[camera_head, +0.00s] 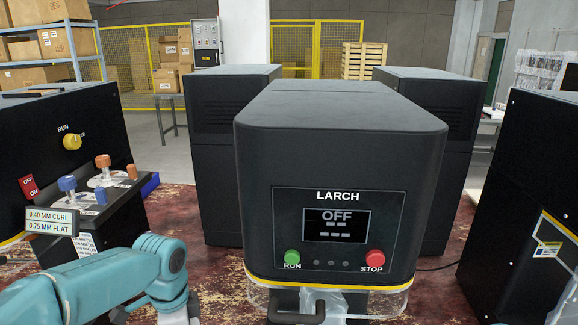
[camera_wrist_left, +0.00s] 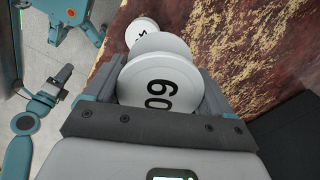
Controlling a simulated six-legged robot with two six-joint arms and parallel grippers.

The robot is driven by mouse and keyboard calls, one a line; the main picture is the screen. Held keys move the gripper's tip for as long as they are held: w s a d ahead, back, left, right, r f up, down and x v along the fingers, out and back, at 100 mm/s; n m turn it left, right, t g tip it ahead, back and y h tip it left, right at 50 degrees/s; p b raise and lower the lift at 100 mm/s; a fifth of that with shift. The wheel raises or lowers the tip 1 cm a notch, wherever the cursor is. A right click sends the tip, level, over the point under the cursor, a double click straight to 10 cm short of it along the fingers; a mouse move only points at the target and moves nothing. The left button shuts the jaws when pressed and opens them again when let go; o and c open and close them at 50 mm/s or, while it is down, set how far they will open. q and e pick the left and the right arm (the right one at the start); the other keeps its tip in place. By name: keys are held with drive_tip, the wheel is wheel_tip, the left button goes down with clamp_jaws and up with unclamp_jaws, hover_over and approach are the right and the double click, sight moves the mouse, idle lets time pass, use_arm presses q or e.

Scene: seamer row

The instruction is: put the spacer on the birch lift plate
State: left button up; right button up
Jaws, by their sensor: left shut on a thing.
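In the left wrist view, my left gripper (camera_wrist_left: 158,70) is shut on a white round spacer (camera_wrist_left: 160,88), one finger on each side. Its face carries black digits that read 60 or 09, depending on which way up it is. Another pale round surface (camera_wrist_left: 166,42) shows just behind it; I cannot tell whether it is part of the same piece. A further white disc (camera_wrist_left: 142,27) with partly hidden digits lies beyond. No birch lift plate can be made out; the machine in front is marked LARCH.
The black LARCH machine (camera_head: 340,150) stands front centre, its display reading OFF. More black machines stand behind and at both sides. A lever box (camera_head: 95,215) with a label reading 0.40 MM CURL and 0.75 MM FLAT is at left. The stained red tabletop (camera_head: 195,212) shows between them.

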use_arm(q)
drive_tip(key=n, duration=0.1)
drive_tip(key=d+n, duration=0.1)
drive_tip(key=n, duration=0.1)
drive_tip(key=f+n, duration=0.1)
drive_tip(key=shift+d+n, duration=0.3)
drive_tip(key=shift+n, duration=0.1)
drive_tip(key=n, duration=0.2)
drive_tip(key=shift+f+n, duration=0.25)
drive_tip(key=shift+n, duration=0.05)
drive_tip(key=n, duration=0.3)
drive_tip(key=shift+w+d+f+n, duration=0.1)
drive_tip(key=shift+w+f+n, duration=0.05)
drive_tip(key=shift+n, duration=0.15)
drive_tip(key=shift+w+n, duration=0.1)
drive_tip(key=shift+n, duration=1)
drive_tip(key=shift+s+f+n, duration=0.1)
drive_tip(key=shift+s+n, duration=0.2)
drive_tip(key=s+f, duration=0.1)
drive_tip(key=f, duration=0.1)
drive_tip(key=s+f, duration=0.2)
drive_tip(key=shift+f, duration=0.25)
drive_tip(key=shift+s+d, duration=0.1)
drive_tip(key=shift+s, duration=0.05)
